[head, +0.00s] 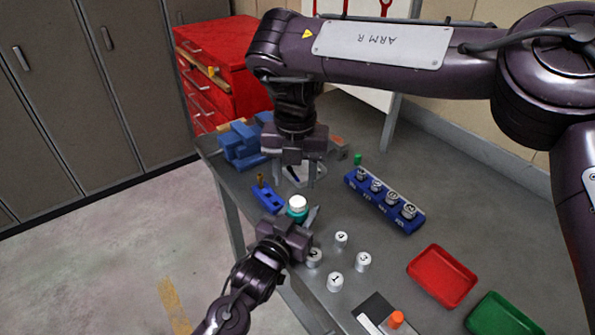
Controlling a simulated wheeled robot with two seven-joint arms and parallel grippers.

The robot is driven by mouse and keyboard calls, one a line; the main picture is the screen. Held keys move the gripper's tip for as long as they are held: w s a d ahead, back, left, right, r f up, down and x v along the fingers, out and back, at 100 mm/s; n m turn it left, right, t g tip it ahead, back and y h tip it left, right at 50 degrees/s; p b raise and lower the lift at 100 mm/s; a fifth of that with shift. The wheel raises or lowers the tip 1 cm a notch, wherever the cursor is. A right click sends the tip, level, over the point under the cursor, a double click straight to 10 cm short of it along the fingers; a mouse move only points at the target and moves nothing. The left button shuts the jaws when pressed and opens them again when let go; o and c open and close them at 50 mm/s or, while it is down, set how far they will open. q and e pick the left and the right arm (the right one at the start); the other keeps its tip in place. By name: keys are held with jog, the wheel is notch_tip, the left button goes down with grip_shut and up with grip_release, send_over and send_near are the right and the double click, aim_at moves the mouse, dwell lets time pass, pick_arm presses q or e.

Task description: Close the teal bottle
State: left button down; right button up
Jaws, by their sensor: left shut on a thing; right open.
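The teal bottle (297,214) stands upright near the table's left edge, with a round white top (297,202). I cannot tell whether that top is a loose cap, a fitted cap or the bare mouth. My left gripper (300,218) comes from below and is shut on the bottle, hiding its lower part. My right gripper (299,176) points down beyond the bottle, open, with its fingers apart. It is above a small pale tray (312,180) holding a dark item, and I see nothing held between its fingers.
A blue rack (412,224) with several silver weights stands right of the bottle. Several loose numbered weights (335,281) stand nearer. Red (442,275) and green (500,315) trays and an orange-topped item (396,319) lie at right.

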aim_at(298, 201)
jog(key=n, duration=0.1)
jog(key=r+n, duration=0.2)
jog(key=n, duration=0.1)
jog(key=shift+s+d+r, duration=0.1)
jog(key=shift+d+r, duration=0.05)
jog(key=shift+d, duration=0.1)
jog(key=shift+f, duration=4.05)
jog(key=c, duration=1)
jog(key=o, duration=1.1)
jog(key=shift+o, duration=0.2)
jog(key=shift+r, duration=0.1)
